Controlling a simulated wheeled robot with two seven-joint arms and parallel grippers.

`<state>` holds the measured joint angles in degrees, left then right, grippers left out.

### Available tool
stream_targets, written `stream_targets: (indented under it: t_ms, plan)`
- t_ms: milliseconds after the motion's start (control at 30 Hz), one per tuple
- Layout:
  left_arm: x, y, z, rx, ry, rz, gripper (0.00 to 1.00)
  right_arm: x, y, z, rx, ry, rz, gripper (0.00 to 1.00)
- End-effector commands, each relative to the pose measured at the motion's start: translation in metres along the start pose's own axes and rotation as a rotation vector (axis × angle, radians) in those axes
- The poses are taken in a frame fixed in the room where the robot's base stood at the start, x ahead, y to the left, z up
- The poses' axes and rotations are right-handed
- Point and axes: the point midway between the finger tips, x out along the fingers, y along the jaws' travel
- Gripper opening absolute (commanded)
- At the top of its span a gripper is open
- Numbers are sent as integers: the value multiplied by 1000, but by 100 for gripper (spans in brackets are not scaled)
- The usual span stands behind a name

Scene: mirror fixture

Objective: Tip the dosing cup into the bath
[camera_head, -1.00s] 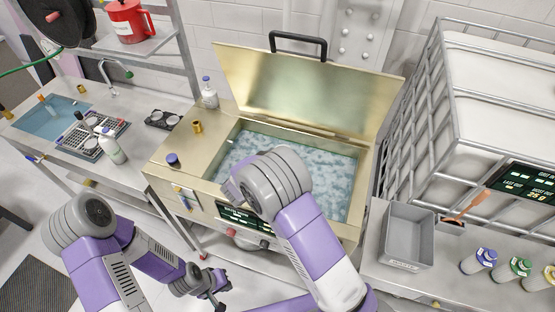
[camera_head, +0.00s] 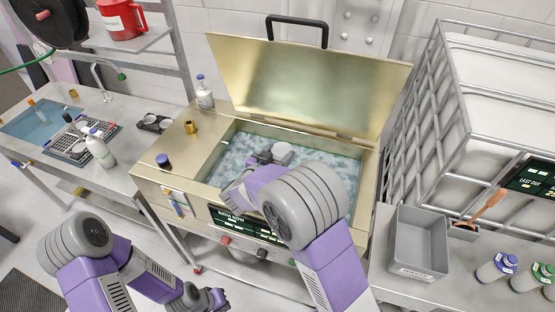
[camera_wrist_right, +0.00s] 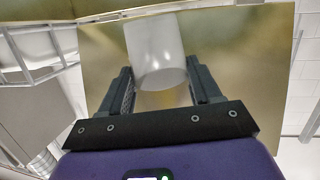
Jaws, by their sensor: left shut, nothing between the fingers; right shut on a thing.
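The bath (camera_head: 335,172) is a brass-coloured tank with its lid up and rippled bluish water inside. My right gripper (camera_head: 264,158) is over the bath and shut on the white dosing cup (camera_head: 283,152). The right wrist view shows the cup (camera_wrist_right: 160,45) between the two dark fingers, with the brass lid behind it. Its contents are hidden, and I cannot tell how far it is tilted. My right arm hides the front part of the bath. My left gripper (camera_head: 217,297) is shut and empty, low in front of the bench at the bottom of the head view.
The raised lid (camera_head: 310,85) stands behind the bath. A brass fitting (camera_head: 191,127) and a dark-blue cap (camera_head: 163,161) sit on the tank's left top. A grey bin (camera_head: 418,245) and bottles stand at right; a caged white container (camera_head: 500,100) is behind them.

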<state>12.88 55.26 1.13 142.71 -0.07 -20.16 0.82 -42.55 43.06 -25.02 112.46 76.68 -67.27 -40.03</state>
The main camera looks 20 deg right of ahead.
Motion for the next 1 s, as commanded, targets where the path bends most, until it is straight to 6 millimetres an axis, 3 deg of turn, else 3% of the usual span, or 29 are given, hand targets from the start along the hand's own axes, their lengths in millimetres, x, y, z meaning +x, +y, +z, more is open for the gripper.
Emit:
stream_targets:
  t_ms: [267,500,1000]
  plan:
    - [28,-10,-1,0,0,0,0,0,1,3,83,20,-19,35]
    - [-2,1,0,0,1,0,0,-6,3,-24,81,20,-17,35]
    - [-36,14,2,0,0,0,0,-13,6,-56,80,20,-16,35]
